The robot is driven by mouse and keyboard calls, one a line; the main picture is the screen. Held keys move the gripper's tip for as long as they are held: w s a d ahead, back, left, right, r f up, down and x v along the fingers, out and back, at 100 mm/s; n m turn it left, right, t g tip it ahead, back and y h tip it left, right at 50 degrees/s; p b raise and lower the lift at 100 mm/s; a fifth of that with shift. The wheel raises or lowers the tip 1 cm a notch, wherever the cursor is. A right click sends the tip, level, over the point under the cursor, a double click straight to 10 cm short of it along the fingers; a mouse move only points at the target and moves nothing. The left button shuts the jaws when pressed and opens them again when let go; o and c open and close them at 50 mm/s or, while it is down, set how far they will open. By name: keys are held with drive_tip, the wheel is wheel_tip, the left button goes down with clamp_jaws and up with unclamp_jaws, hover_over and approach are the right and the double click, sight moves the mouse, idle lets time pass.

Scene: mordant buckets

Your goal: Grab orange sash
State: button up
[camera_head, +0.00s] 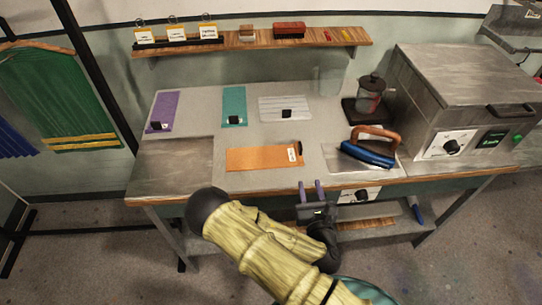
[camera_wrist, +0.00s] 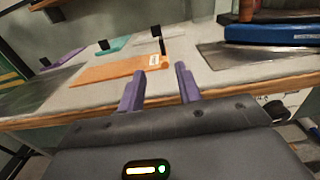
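The orange sash (camera_head: 260,158) lies flat near the front of the workbench, with a white tag at its right end. It also shows in the wrist view (camera_wrist: 105,71), beyond and to the left of the fingers, with a small dark upright piece at its right end. My gripper (camera_head: 311,188) is in front of the bench's front edge, near the sash's right end and apart from it. In the wrist view its two purple fingers (camera_wrist: 159,86) are spread with nothing between them.
Purple (camera_head: 163,111), teal (camera_head: 234,106) and white striped (camera_head: 284,108) cloths lie behind.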

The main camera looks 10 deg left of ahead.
drive_tip(key=shift+w+a+f+b, duration=0.1)
drive_tip(key=shift+w+f+b, duration=0.05)
drive_tip(key=shift+w+b, duration=0.4)
drive_tip(key=shift+w+a+f+b, duration=0.1)
drive_tip(key=shift+w+b, duration=0.2)
drive_tip(key=shift+b, duration=0.35)
drive_tip(key=b, duration=0.9)
approach(302, 149)
drive_tip(key=shift+w+a+f, duration=0.15)
drive_tip(key=shift+w, duration=0.25)
drive_tip(key=shift+w+a+f, duration=0.1)
drive_tip(key=shift+w+a, duration=0.05)
drive_tip(key=shift+w, duration=0.2)
drive_tip(key=x, duration=0.3)
drive_tip(key=p+x, duration=0.1)
drive_tip(key=shift+w+r, duration=0.3)
drive_tip(key=shift+w, duration=0.05)
drive_tip(key=shift+w+a, duration=0.15)
drive_tip(key=shift+w, duration=0.05)
drive_tip(key=p+x, duration=0.1)
drive_tip(key=x, duration=0.4)
drive_tip(key=shift+w, duration=0.1)
